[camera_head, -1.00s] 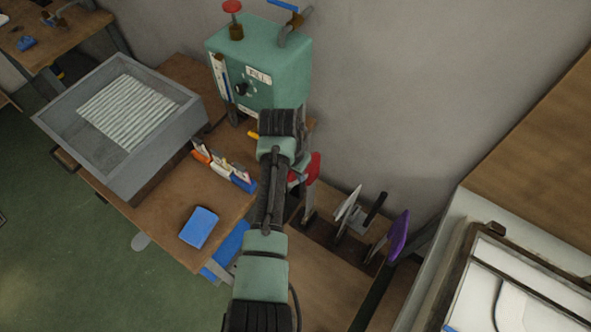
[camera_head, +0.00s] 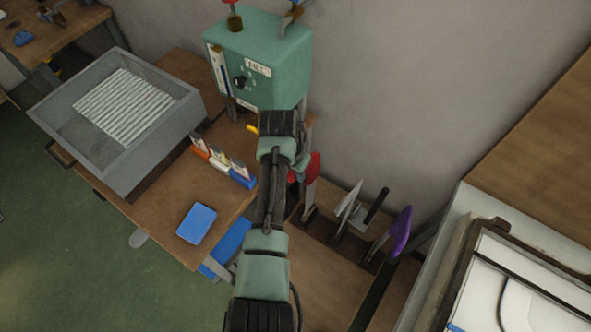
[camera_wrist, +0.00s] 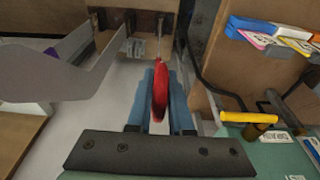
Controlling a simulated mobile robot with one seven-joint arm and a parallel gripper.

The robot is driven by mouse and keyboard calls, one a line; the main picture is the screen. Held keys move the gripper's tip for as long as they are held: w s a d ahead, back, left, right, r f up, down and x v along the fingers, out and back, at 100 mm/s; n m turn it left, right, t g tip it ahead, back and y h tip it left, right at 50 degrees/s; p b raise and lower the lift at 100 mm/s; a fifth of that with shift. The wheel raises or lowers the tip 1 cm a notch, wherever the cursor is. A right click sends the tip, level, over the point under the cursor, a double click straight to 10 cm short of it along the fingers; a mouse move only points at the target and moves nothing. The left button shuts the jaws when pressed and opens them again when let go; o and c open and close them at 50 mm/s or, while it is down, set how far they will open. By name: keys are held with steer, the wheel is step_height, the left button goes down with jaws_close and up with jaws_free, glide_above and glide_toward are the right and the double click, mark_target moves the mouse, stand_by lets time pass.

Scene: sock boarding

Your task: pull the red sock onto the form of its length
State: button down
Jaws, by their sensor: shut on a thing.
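The red sock (camera_head: 313,166) sits around the upper part of an upright grey form (camera_head: 309,198) just right of my arm in the head view. In the wrist view the red sock (camera_wrist: 160,92) lies between the blue-grey fingers of my gripper (camera_wrist: 161,84), which is shut on it. A thin stem shows beyond the sock. My arm hides most of the gripper in the head view. How far the sock reaches down the form cannot be told. To the right stand a bare pale form (camera_head: 348,203) and a form with a purple sock (camera_head: 400,232).
A green steam box (camera_head: 262,65) stands close behind my gripper. A grey tray (camera_head: 180,130) with a ribbed white sheet is at the left. Several coloured cards (camera_head: 222,160) and a blue block (camera_head: 197,223) lie on the table. A dark rod (camera_head: 377,205) stands among the forms.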

steer(key=shift+f, duration=0.35)
steer(key=c, duration=0.7)
jaws_free()
steer(key=shift+c, duration=0.2)
steer(key=b+v, duration=0.1)
steer(key=v, duration=1.2)
